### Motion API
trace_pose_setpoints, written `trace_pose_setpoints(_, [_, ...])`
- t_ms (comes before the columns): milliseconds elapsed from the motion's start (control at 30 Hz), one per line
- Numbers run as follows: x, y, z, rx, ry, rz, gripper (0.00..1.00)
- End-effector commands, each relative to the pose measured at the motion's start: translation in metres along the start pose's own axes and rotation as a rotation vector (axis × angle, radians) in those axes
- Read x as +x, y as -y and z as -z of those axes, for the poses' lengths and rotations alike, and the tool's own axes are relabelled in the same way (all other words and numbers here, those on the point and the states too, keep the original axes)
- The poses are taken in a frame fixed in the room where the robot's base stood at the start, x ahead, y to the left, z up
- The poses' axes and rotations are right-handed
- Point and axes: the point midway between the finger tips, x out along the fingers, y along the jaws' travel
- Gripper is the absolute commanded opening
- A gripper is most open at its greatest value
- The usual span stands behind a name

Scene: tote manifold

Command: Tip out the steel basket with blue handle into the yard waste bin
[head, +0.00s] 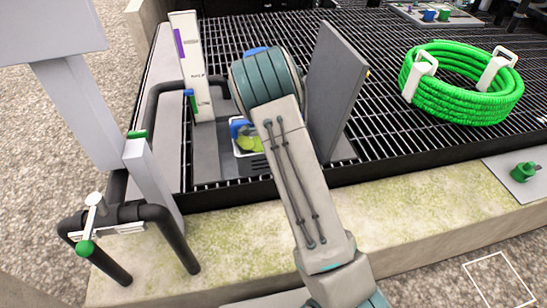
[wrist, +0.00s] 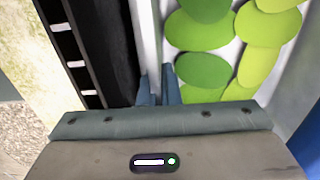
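The steel basket with blue handle (head: 236,150) sits low on the grating, partly hidden behind my arm in the head view; its pale wall and a bit of blue show. Yellow-green leaf-like pieces lie in it. In the wrist view the basket's pale wall (wrist: 152,35) runs down to my gripper (wrist: 158,88), with the green pieces to the right of it. The two fingers are close together with the thin wall edge between them. In the head view my gripper is hidden by my arm. I cannot make out a yard waste bin.
A grey upright panel (head: 335,85) stands just right of my arm, and a tall white panel (head: 193,65) stands left of the basket. Black pipes (head: 165,215) stand at the front left. A coiled green hose (head: 460,100) lies on the grating at the right.

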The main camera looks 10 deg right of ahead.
Motion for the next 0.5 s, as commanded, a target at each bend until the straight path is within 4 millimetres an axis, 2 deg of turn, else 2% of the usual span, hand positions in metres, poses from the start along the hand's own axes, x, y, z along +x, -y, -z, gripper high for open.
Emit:
trace_pose_setpoints(33, [-0.013, 0.001, 0.0, 0.0, 0.0, 0.002, 0.0])
trace_pose_setpoints(500, [-0.068, 0.001, 0.0, 0.0, 0.0, 0.001, 0.0])
